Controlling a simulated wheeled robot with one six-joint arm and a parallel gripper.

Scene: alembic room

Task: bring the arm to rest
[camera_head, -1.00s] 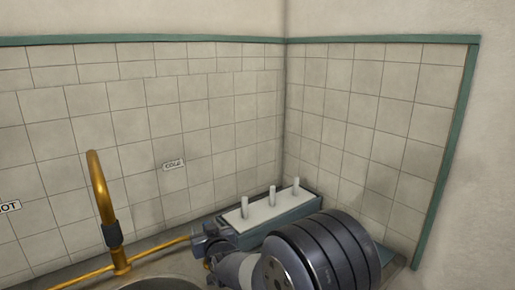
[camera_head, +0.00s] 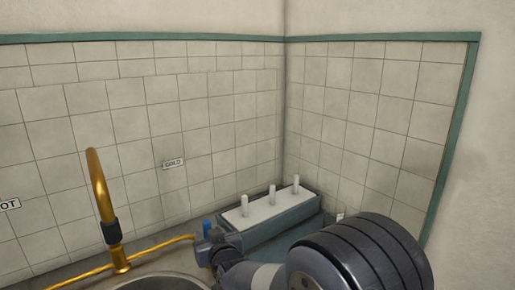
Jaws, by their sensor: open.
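My arm reaches in from the bottom right, with a large dark ringed joint in front. Its narrow far end, with my small grey-blue gripper (camera_head: 207,247), is beside the end of the brass pipe and the rim of the round basin. I see nothing held in the gripper, and its fingers are too small to make out clearly. The ringed joint hides part of the counter corner.
A teal box (camera_head: 270,233) with a pale top and three white pegs stands in the corner. A brass tap (camera_head: 103,205) rises left of the basin (camera_head: 160,283). A blue piece (camera_head: 208,227) stands behind my gripper. Tiled walls close off the back and right.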

